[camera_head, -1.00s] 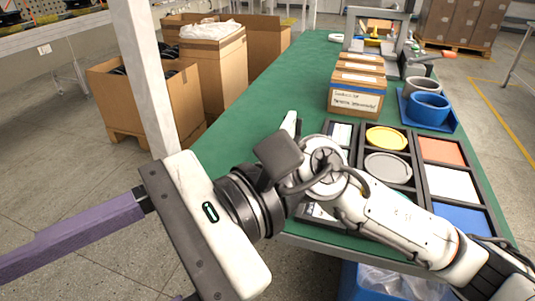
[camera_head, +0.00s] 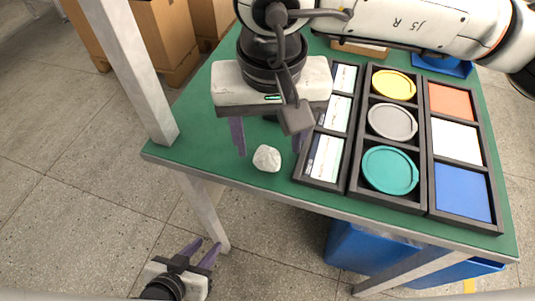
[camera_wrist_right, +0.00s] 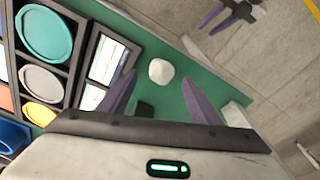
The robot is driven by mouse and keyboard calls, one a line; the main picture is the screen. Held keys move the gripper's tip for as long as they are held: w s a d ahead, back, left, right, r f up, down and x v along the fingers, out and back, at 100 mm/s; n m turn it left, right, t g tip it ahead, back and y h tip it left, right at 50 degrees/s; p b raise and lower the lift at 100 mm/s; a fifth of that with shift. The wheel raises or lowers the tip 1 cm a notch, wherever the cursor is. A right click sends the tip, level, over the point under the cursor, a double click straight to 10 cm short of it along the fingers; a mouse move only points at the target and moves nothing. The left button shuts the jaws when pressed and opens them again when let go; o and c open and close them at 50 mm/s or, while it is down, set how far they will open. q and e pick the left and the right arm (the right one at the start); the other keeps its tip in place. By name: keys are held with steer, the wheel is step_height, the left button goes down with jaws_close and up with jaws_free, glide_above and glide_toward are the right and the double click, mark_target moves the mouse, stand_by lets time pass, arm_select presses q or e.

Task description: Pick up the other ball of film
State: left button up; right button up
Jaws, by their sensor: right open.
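A crumpled whitish ball of film (camera_head: 267,159) lies on the green table (camera_head: 215,150) near its front edge, left of the dark trays. It also shows in the right wrist view (camera_wrist_right: 160,71), between and beyond the fingertips. My right gripper (camera_head: 269,151) points down over the table with its purple fingers apart, open and empty. In the head view the ball appears between its fingertips, apart from them. My left gripper (camera_head: 208,244) is low at the bottom left, off the table, its fingers apart and empty.
Dark trays hold yellow, grey and teal round lids (camera_head: 390,170), coloured panels (camera_head: 462,193) and labelled cards (camera_head: 325,157). A white post (camera_head: 130,70) stands at the table's left corner. A blue bin (camera_head: 365,250) is below. A small black item (camera_wrist_right: 145,108) lies near the right gripper.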

mark_target(268, 153)
steer(key=f, duration=0.5)
steer(key=shift+w+a, duration=0.1)
steer(key=shift+w, duration=0.25)
steer(key=c, duration=1.1)
